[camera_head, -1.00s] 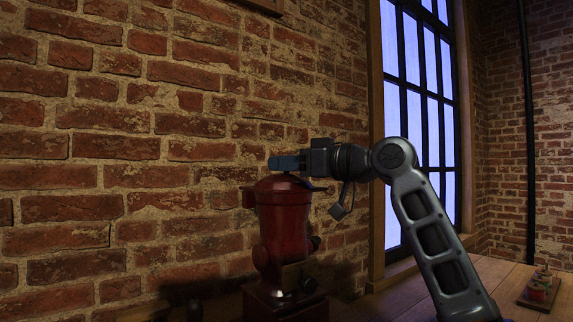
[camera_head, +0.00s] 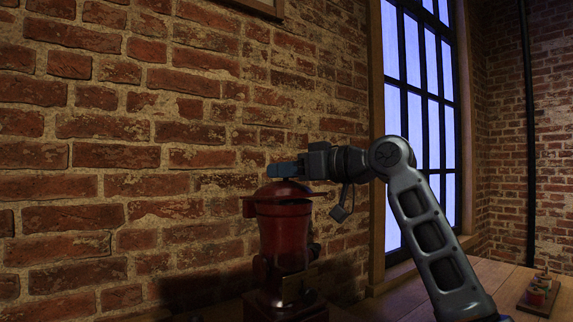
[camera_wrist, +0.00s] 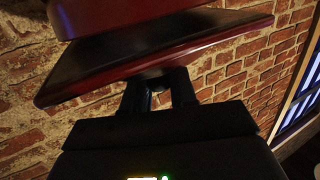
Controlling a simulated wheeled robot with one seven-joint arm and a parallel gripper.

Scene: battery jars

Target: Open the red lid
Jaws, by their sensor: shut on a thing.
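The red lid (camera_head: 290,190) sits on top of a dark red jar (camera_head: 285,240) in the head view, with parts jutting out to its left and right. My gripper (camera_head: 286,169) lies level across the top of the lid, reaching in from the right, and is shut on the lid's top part. The exact grip point is hidden by the blue fingers. In the wrist view a wide dark red piece of the lid (camera_wrist: 150,62) lies just beyond my gripper's dark fingers (camera_wrist: 160,88).
A brick wall (camera_head: 120,150) stands close behind the jar. A tall window (camera_head: 425,110) is at the right. A small wooden board with several coloured pieces (camera_head: 539,296) lies on the table (camera_head: 490,280) at the far right. The table between is clear.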

